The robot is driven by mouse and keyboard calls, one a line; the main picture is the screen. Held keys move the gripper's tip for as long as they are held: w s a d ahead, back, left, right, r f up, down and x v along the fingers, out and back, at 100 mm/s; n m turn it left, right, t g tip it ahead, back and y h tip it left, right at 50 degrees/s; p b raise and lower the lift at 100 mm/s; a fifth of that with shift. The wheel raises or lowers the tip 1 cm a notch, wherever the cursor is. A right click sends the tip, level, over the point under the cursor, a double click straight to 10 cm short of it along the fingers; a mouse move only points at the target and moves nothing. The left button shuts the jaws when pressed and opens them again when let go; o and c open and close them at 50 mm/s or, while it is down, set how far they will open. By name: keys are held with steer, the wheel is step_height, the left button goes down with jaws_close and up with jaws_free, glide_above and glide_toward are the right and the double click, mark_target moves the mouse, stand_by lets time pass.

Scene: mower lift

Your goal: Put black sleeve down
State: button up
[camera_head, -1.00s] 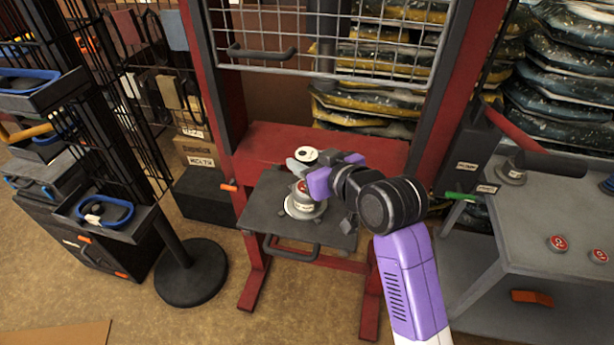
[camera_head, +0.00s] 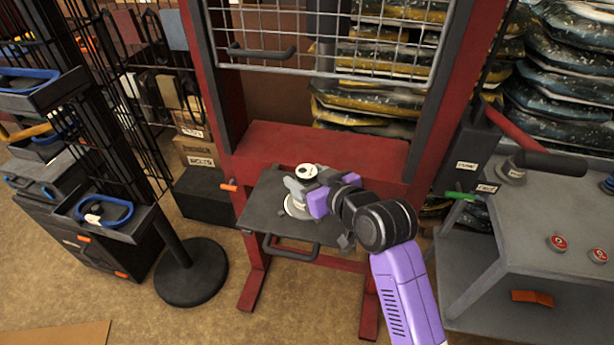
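My gripper (camera_head: 306,195) is over the dark square platform (camera_head: 262,212) of the red frame. It is at a round mount with a pale base (camera_head: 296,208) and covers much of it. A round white-faced piece with a dark centre (camera_head: 306,170) shows just beyond the fingers; I cannot tell if it is held. The finger gap is hidden. No black sleeve is clearly seen at the gripper. A dark cylindrical sleeve (camera_head: 552,163) sits on the end of a red bar (camera_head: 512,128) above the grey bench at right.
The grey bench (camera_head: 520,235) holds red-topped round pieces (camera_head: 558,242). A wire mesh guard (camera_head: 330,45) hangs above the platform. A black post base (camera_head: 191,273) and a rack with blue-handled items stand at left. The floor in front is clear.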

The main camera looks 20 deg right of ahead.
steer(key=shift+r, duration=0.15)
steer(key=shift+s+r, duration=0.1)
steer(key=shift+s, duration=0.05)
steer(key=v, duration=1.1)
steer(key=shift+s+b, duration=0.3)
steer(key=shift+r, duration=0.15)
steer(key=s+f+m+h, duration=0.2)
steer(key=s+f, duration=0.8)
steer(key=s, duration=0.6)
steer(key=s+r, duration=0.1)
steer(key=s, duration=0.7)
steer(key=s+a+r+t, duration=0.1)
steer(key=s, duration=0.7)
steer(key=shift+s+a+r, duration=0.35)
